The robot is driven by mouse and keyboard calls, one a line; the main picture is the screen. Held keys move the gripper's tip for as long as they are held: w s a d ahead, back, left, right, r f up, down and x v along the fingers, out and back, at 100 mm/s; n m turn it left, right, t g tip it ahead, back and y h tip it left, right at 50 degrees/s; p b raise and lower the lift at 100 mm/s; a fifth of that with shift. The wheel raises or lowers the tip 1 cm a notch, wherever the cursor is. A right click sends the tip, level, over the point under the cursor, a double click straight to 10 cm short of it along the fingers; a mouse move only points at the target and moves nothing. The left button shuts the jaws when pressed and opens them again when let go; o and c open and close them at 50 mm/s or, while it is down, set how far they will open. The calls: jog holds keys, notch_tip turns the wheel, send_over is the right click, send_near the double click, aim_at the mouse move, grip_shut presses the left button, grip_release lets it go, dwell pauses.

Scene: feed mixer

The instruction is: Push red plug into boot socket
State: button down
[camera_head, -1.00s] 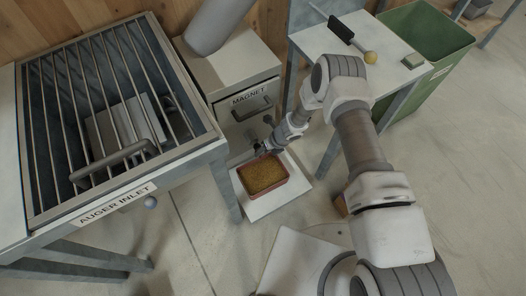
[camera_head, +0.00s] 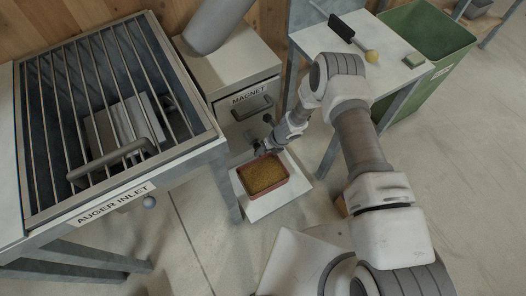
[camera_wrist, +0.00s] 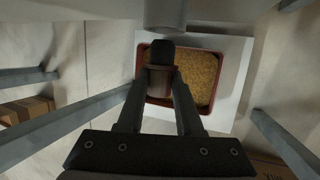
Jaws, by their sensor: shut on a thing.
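In the wrist view my gripper (camera_wrist: 160,84) is shut on a small dark piece with a reddish-brown body, which I take to be the red plug (camera_wrist: 159,79). A black rounded end (camera_wrist: 160,52) sticks out ahead of the fingers. The grey end of a round pipe (camera_wrist: 165,12) is just beyond it, perhaps the boot socket; I cannot tell whether they touch. In the head view my gripper (camera_head: 261,147) is small and dark, low at the front of the magnet cabinet (camera_head: 235,80), and the plug cannot be made out.
A red tray (camera_head: 284,183) of yellow-brown grain stands on a white board (camera_head: 255,214) below my gripper. The auger inlet with its bar grate (camera_head: 118,154) is at left. A steel-legged table (camera_head: 383,62) and a green bin (camera_head: 440,62) are at right.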

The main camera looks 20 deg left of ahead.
aim_at(258, 145)
jog(key=shift+w+a+b, duration=0.6)
jog(key=shift+a+b, duration=0.15)
jog(key=shift+b, duration=0.15)
dwell(1.0)
jog(key=shift+w+a, duration=0.5)
jog(key=shift+a, duration=0.1)
dwell(0.8)
jog(key=shift+c, duration=2.4)
grip_release()
jog(key=shift+d, duration=0.1)
